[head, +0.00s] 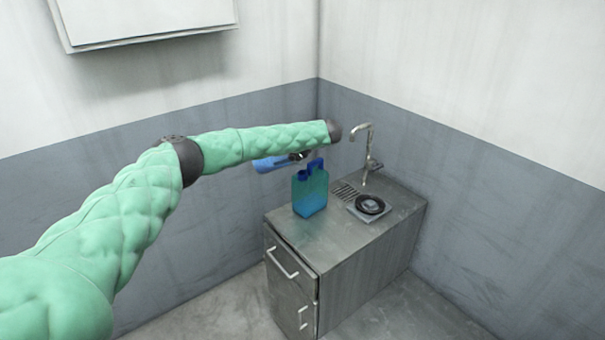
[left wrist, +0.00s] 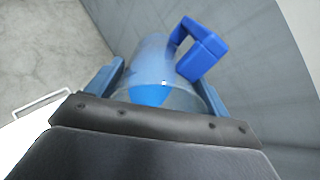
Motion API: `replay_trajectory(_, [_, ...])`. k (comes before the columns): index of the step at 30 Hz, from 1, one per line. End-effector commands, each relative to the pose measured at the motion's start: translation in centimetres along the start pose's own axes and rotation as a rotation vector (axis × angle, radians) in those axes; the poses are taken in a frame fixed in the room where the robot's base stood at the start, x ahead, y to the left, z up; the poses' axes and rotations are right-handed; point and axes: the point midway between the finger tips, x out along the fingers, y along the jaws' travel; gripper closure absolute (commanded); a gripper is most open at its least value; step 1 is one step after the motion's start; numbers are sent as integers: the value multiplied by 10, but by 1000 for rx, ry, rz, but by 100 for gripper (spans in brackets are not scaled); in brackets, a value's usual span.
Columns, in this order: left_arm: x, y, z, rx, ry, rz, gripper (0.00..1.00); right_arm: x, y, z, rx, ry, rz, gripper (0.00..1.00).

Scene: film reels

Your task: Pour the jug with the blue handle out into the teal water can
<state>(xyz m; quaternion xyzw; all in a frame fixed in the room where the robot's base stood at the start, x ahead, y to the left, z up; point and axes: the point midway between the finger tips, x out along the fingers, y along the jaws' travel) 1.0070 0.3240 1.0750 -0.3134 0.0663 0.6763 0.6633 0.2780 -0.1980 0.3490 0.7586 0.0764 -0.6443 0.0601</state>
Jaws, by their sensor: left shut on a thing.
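The jug is clear with a blue handle (left wrist: 203,53) and holds blue liquid (left wrist: 152,95). My left gripper (left wrist: 163,82) is shut on the jug's body (left wrist: 152,58), with one finger on each side. In the head view the jug (head: 270,164) shows as a blue shape, tilted far over, left of the wrist and partly hidden by my arm. The teal water can (head: 310,194) stands upright on the counter, just right of and below the jug. Whether liquid is flowing cannot be told. My right gripper is not in view.
The metal counter (head: 345,232) has a tap (head: 368,150), a drain grille (head: 345,192) and a dark round item on a square plate (head: 370,204). Walls close in behind and to the right. A white cabinet (head: 145,20) hangs at the upper left.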

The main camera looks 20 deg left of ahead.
Motion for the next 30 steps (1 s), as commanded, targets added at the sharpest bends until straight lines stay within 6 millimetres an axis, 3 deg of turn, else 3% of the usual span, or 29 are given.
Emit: replay_trajectory(30, [-14, -3, 6, -1, -148, -62, 74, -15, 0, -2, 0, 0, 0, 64])
